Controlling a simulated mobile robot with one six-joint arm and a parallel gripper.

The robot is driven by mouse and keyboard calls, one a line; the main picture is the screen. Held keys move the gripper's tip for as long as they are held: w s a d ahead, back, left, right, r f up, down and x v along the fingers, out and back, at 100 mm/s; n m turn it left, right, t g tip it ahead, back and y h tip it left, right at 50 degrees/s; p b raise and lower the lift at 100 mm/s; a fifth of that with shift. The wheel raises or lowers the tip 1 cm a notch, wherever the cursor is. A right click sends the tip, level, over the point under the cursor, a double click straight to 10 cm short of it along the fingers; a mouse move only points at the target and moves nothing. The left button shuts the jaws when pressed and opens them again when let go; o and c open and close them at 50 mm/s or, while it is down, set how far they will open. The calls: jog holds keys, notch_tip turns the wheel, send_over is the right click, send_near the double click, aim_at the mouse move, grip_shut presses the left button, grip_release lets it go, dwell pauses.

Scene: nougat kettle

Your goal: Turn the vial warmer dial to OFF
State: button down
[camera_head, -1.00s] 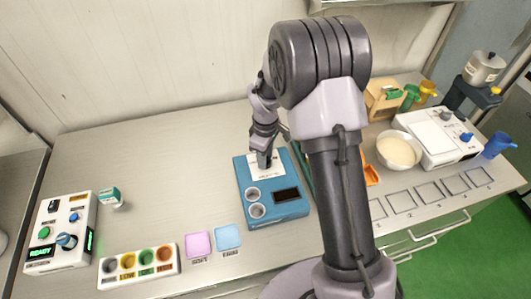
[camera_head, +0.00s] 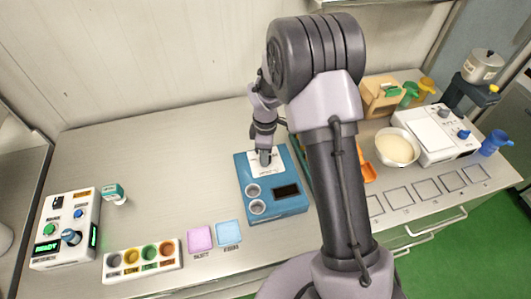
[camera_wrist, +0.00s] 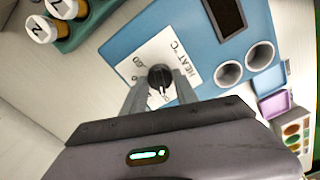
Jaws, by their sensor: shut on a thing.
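The vial warmer (camera_head: 275,207) is a blue box in the middle of the counter, with a dark display (camera_head: 286,191) and two round wells (camera_head: 255,198). It also shows in the wrist view (camera_wrist: 205,45). Its dial (camera_wrist: 160,77) is a black knob on a white plate marked HEAT °C (camera_wrist: 168,55). My gripper (camera_wrist: 158,88) has its two grey fingers on either side of the dial, shut on it. In the head view my gripper (camera_head: 264,157) points down at the plate and hides the dial. Where the dial points is too small to tell.
White-capped vials (camera_wrist: 62,8) in a green rack stand close to the warmer. Pink (camera_head: 200,238) and blue (camera_head: 229,233) pads lie in front. A READY device (camera_head: 66,230) is at left, a bowl (camera_head: 397,148) at right. The counter behind left is clear.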

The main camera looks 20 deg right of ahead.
jog(key=c, duration=0.9)
grip_release()
jog(key=shift+c, duration=0.2)
notch_tip(320, 180, up, 17)
jog(key=p, duration=0.3)
jog(key=shift+r+p, duration=0.2)
jog(key=shift+p, duration=0.15)
